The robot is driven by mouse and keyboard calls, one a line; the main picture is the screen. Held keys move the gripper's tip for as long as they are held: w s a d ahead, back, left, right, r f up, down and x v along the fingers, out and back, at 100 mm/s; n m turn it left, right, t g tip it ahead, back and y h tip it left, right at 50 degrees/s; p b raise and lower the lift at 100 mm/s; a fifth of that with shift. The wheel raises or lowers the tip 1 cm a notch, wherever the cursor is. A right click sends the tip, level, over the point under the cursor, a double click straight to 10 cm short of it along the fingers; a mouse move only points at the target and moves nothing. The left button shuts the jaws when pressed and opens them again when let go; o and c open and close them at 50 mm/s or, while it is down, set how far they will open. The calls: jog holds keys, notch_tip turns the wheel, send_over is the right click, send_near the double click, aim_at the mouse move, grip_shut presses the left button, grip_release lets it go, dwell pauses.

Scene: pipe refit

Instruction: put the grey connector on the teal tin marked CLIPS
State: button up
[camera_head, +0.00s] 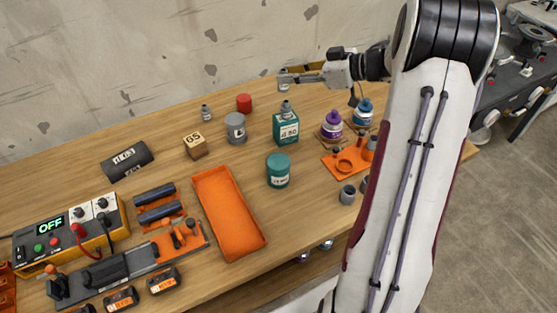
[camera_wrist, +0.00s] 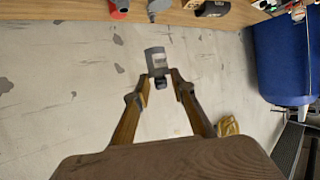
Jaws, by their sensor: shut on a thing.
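My gripper (camera_head: 300,78) is raised above the back edge of the table, its fingers pointing left. It is shut on a grey connector (camera_head: 283,80), which shows at the fingertips in the wrist view (camera_wrist: 155,62). A round teal tin (camera_head: 278,172) with a pale label stands mid-table, well below and in front of the gripper; its lettering is too small to read surely. A square teal container (camera_head: 286,130) with a label stands behind it, with a small grey piece (camera_head: 286,107) on top.
A second small grey fitting (camera_head: 206,113) stands at the back left. A grey can (camera_head: 235,128), a red can (camera_head: 244,103) and a wooden block (camera_head: 195,147) stand near it. An orange tray (camera_head: 228,213) lies left of the round tin. Purple and blue bottles (camera_head: 332,124) stand right.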

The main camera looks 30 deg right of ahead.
jog(key=s+a+f, duration=0.1)
jog(key=s+a, duration=0.1)
jog(key=s, duration=0.4)
jog(key=n+g+y, duration=0.1)
jog(key=n+y, duration=0.1)
send_over(286, 163)
notch_tip(286, 163, down, 3)
jog(key=shift+r, duration=0.1)
jog(key=shift+f, duration=3.15)
jog(key=shift+f, duration=1.85)
jog(key=shift+f, duration=0.15)
